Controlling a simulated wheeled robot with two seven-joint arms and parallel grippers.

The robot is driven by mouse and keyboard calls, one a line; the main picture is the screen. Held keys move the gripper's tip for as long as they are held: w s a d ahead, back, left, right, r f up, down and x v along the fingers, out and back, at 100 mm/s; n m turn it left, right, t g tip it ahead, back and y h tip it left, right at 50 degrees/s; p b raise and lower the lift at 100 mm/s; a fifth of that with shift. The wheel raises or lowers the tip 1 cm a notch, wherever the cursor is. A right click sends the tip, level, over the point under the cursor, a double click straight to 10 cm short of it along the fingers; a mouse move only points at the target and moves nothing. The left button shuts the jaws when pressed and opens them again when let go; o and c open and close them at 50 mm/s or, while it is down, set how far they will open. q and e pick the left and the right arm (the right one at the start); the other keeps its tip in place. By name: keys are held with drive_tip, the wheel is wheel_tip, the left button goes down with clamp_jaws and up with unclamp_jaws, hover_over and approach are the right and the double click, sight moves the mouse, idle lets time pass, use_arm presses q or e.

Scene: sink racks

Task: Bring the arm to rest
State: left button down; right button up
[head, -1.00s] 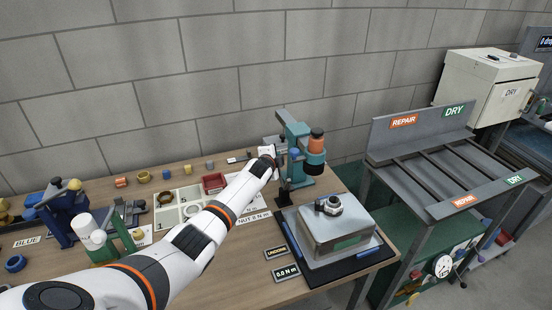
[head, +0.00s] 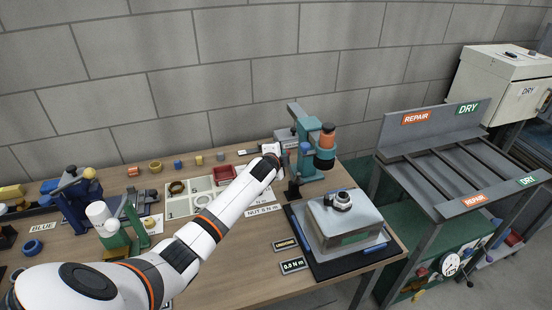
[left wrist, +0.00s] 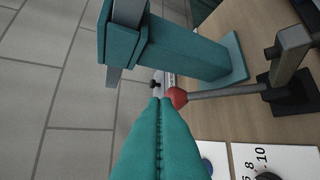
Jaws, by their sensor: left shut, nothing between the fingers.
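My left arm (head: 185,250) reaches from the lower left across the bench. Its wrist end (head: 270,158) is just left of a teal press-like device (head: 311,165) with an orange top; the fingers are hidden in the head view. In the left wrist view my left gripper (left wrist: 160,100) is shut and empty, its two teal fingers together. The fingertips are close to a red ball knob (left wrist: 177,97) on a grey lever; whether they touch I cannot tell. The teal device (left wrist: 180,50) stands beyond the fingertips. My right gripper is not in view.
A grey metal box (head: 345,225) with a nut on top sits on a black mat at right, near small displays (head: 293,266). A tray (head: 180,205) and a red bin (head: 224,174) lie left of the wrist. Blue and green fixtures stand at left. A rack (head: 450,165) stands right of the bench.

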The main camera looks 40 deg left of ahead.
use_arm(q)
drive_tip(key=v, duration=0.6)
drive_tip(key=shift+f, duration=0.1)
